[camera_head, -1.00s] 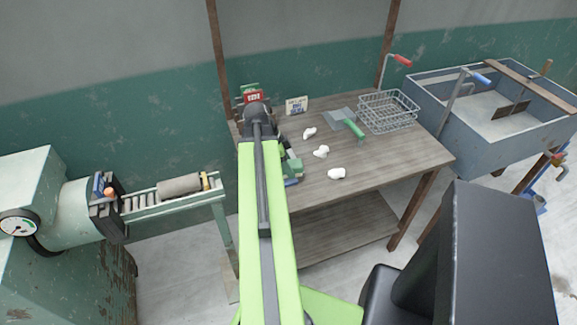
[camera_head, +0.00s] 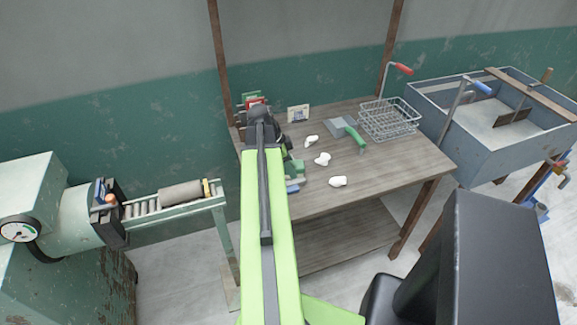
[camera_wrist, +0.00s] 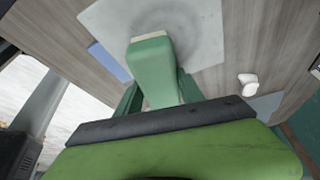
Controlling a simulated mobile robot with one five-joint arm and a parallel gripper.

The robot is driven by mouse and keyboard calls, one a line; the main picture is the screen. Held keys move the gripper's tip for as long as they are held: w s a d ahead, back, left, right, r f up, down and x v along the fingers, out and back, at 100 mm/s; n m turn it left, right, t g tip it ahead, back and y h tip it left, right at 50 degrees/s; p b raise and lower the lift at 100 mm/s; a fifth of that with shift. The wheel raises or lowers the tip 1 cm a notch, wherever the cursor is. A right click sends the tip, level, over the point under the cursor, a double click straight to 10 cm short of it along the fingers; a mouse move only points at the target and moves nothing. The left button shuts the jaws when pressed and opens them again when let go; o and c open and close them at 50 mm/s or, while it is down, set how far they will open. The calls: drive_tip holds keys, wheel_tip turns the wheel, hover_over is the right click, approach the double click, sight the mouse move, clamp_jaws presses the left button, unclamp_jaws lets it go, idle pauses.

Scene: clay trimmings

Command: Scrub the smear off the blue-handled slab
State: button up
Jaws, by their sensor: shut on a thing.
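In the wrist view a pale grey slab (camera_wrist: 205,42) lies on the wooden table, with a faint dark ring-shaped smear (camera_wrist: 168,15) on its face. A blue piece (camera_wrist: 108,62), seemingly its handle, shows at its left edge; a blue piece also shows beside my arm in the head view (camera_head: 293,187). My gripper (camera_wrist: 158,80) is shut on a green block (camera_wrist: 152,65) with a cream end, held over the slab beside the smear. I cannot tell whether the block touches the slab. In the head view my arm hides most of the slab.
Three white lumps (camera_head: 322,159) lie on the table (camera_head: 400,165) right of my arm. Beyond them are a grey slab with a green handle (camera_head: 355,138) and a wire basket (camera_head: 390,120). A small picture card (camera_head: 298,113) stands at the back. A grey trough (camera_head: 445,125) stands right.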

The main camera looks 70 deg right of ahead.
drive_tip(key=shift+s+a+r, duration=0.1)
drive_tip(key=shift+s+a, duration=1.15)
drive_tip(key=shift+a, duration=0.05)
drive_tip(key=shift+w+d, duration=1.45)
drive_tip(key=shift+d, duration=0.1)
wheel_tip(320, 180, up, 6)
drive_tip(key=p, duration=0.6)
wheel_tip(320, 180, up, 3)
drive_tip(key=p, duration=0.3)
drive_tip(key=shift+r, duration=0.1)
